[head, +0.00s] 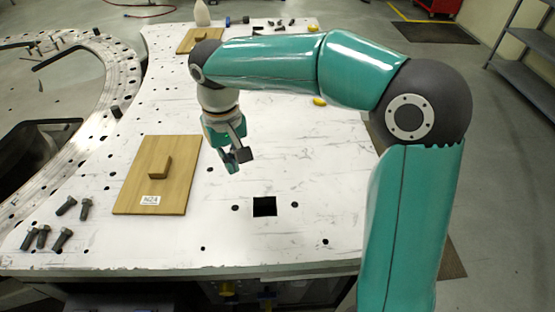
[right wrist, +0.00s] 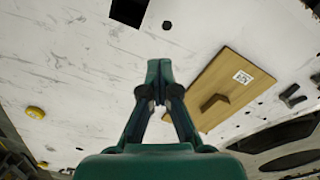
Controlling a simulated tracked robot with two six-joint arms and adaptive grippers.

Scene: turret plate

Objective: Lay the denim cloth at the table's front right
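No denim cloth shows in the head view or the right wrist view. The white table (head: 290,150) with dark holes runs away from me, and its front right part is bare apart from a few holes. My right gripper (head: 234,165) hangs over the middle of the table, to the right of a wooden board. In the right wrist view its fingertips (right wrist: 159,68) meet, with nothing seen between them. My left gripper is not in view.
A wooden board (head: 135,190) with a handle block and label lies at the left. Several dark bolts (head: 62,237) lie front left. A square hole (head: 264,207) opens near the front middle. A yellow object (head: 319,101) sits near the right edge. Another board (head: 198,42) lies far back.

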